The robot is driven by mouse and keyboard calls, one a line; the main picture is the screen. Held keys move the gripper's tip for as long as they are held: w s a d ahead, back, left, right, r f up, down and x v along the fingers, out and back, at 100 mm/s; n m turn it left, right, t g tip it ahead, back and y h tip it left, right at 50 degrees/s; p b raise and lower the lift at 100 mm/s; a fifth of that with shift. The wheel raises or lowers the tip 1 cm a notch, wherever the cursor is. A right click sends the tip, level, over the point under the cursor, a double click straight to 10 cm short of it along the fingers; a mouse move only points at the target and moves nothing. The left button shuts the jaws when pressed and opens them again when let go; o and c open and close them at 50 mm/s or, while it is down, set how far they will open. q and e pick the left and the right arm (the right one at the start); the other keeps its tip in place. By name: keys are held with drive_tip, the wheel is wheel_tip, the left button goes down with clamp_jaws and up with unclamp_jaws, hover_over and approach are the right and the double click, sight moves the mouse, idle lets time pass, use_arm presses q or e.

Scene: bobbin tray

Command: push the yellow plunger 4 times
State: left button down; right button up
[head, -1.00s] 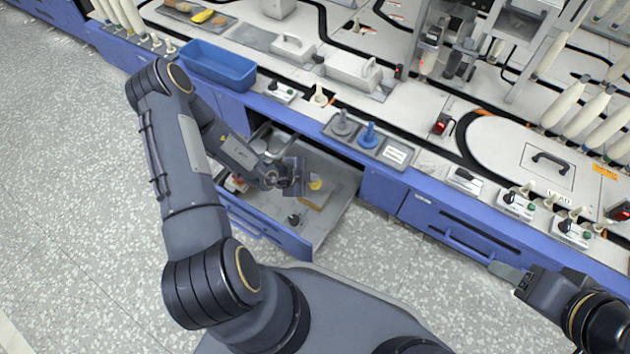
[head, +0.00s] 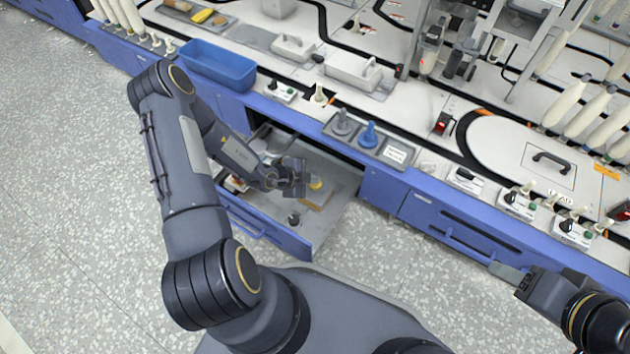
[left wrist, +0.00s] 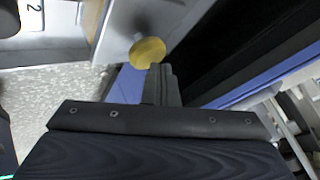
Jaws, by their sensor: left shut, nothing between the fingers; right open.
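The yellow plunger (head: 316,184) shows as a small yellow spot in the open drawer (head: 333,219), just right of my left gripper (head: 304,184). In the left wrist view its round yellow head (left wrist: 147,52) sits on a pale stem beside a light grey wall. The shut, empty fingers of my left gripper (left wrist: 161,70) overlap the lower right edge of that head in the picture; I cannot tell whether they touch it. My right gripper (head: 508,273) is open and empty at the right, in front of the blue cabinet fronts.
A dark knob (head: 293,218) stands in the drawer near its front. A blue bin (head: 215,66) and a panel with a grey and a blue knob (head: 369,136) are on the worktop. The drawer's walls and the worktop edge lie close around my left gripper.

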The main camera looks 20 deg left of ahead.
use_arm(q)
drive_tip(key=shift+f+b, duration=0.3)
drive_tip(key=shift+f, duration=0.25)
idle(0.4)
drive_tip(key=shift+r+p, duration=1.4)
drive_tip(key=shift+r, duration=0.05)
wheel_tip(320, 180, up, 5)
drive_tip(key=p, duration=0.5)
idle(2.1)
